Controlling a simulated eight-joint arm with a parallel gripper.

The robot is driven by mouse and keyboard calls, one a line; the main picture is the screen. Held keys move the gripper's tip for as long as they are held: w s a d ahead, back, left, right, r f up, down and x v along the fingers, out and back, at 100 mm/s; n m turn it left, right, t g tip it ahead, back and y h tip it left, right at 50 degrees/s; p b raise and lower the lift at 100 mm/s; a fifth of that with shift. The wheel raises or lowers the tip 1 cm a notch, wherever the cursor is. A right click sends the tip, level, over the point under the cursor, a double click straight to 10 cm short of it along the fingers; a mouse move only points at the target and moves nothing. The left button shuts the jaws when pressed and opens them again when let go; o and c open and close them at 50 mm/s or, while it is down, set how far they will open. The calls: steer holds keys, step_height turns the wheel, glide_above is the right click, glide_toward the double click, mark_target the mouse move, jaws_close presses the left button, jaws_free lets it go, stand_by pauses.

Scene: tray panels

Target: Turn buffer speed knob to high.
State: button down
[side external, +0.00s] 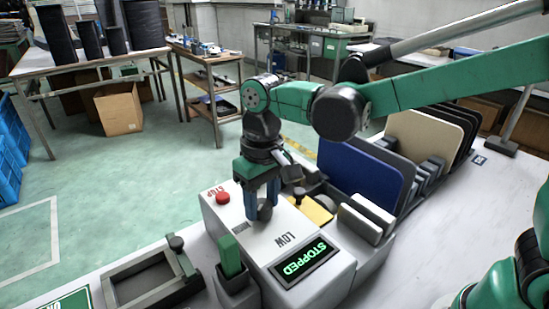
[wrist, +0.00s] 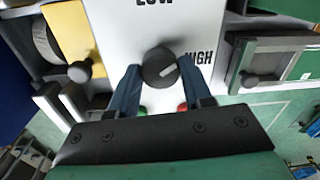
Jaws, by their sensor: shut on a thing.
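The buffer speed knob (wrist: 160,67) is a round dark knob on a white control box (side external: 318,272). A pale mark on its face points right and slightly up, toward the word HIGH (wrist: 198,57); LOW (wrist: 155,3) is printed at the top of the wrist view. My gripper (wrist: 162,84) is shut on the knob, one blue finger on each side. In the side view my gripper (side external: 261,207) points down at the box, and its fingers partly hide the knob. A green display (side external: 303,260) on the box reads STOPPED.
A red STOP button (side external: 222,197) stands close to my gripper. A yellow panel (side external: 317,210) with a black knob lies beyond the box. A blue panel (side external: 360,178) stands upright in a rack behind. A grey tray frame (side external: 150,280) and green block (side external: 231,256) are at the left.

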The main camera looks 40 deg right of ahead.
mark_target(264, 203)
steer(key=m, duration=0.6)
steer(key=shift+m, duration=0.3)
stand_by(0.4)
steer(key=shift+c, duration=1.8)
jaws_free()
steer(key=shift+d+r, duration=0.1)
steer(key=shift+r, duration=2.75)
